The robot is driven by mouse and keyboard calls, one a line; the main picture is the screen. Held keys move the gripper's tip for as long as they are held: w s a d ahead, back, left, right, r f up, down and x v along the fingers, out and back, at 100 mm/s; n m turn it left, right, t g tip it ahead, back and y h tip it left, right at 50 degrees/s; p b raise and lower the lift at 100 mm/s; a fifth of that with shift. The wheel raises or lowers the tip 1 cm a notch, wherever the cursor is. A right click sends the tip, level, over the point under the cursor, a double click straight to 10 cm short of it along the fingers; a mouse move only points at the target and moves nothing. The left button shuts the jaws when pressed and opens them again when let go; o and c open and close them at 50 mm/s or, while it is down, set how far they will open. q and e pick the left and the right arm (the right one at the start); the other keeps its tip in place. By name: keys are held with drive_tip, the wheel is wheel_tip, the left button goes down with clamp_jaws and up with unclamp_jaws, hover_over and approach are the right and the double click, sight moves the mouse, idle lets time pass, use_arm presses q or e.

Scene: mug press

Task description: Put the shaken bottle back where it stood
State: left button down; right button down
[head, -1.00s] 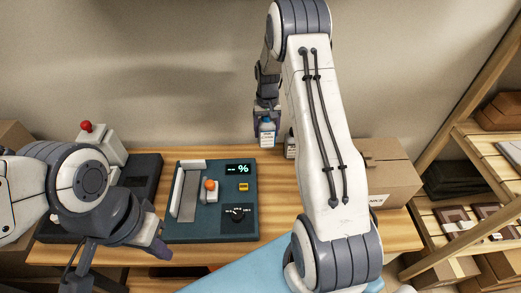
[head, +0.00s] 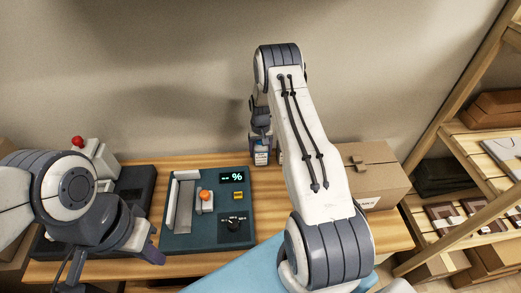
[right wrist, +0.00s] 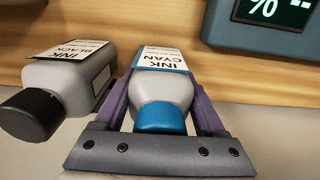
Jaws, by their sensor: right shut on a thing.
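The cyan ink bottle (head: 261,157), pale with a blue cap and a cyan-edged label, is upright at the back of the wooden table (head: 330,243). My right gripper (head: 260,140) is shut around it; in the right wrist view the purple fingers flank the bottle (right wrist: 165,90). Its base is hidden, so I cannot tell whether it touches the table. A black-capped black ink bottle (right wrist: 70,85) stands beside it, left of it in the wrist view and mostly behind my arm in the head view. My left gripper (head: 148,253) hangs at the front left, apart from the bottles; its jaw gap is unclear.
A dark teal panel (head: 240,212) with a percent display, orange knob and dial is left of the bottles. A dark machine with a red knob (head: 78,141) stands further left. A cardboard box (head: 372,172) is at right, and wooden shelves (head: 470,150) are beyond it.

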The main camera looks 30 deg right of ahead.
drive_tip(key=shift+f, duration=0.2)
unclamp_jaws()
drive_tip(key=shift+r, duration=0.1)
